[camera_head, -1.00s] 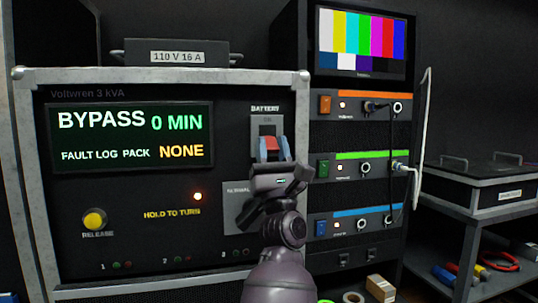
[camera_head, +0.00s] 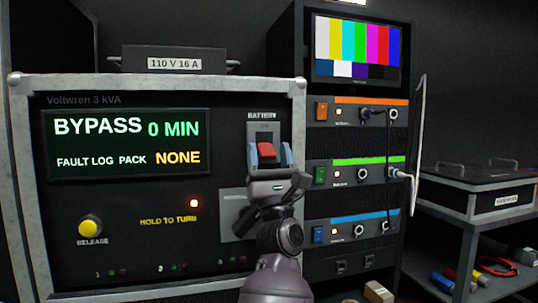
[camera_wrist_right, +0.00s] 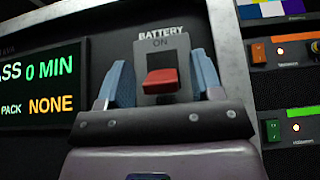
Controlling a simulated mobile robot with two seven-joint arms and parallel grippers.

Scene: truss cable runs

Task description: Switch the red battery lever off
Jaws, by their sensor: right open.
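The red battery lever (camera_head: 267,151) sits on a grey plate (camera_head: 265,131) under the BATTERY label on the front panel. In the right wrist view the red lever (camera_wrist_right: 161,80) sticks out below the word ON, in the lower part of the plate (camera_wrist_right: 163,51). My right gripper (camera_head: 270,155) is open, with one blue-grey finger on each side of the lever. In the right wrist view its fingers (camera_wrist_right: 163,84) stand apart from the lever, with gaps on both sides. Whether the tips touch the panel cannot be told. My left gripper is out of view.
The panel's display (camera_head: 128,143) reads BYPASS, 0 MIN and PACK NONE. A yellow release button (camera_head: 90,228) is at lower left. To the right is a rack with orange, green and blue striped units (camera_head: 362,173) and plugged cables. A case (camera_head: 478,190) stands on a shelf.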

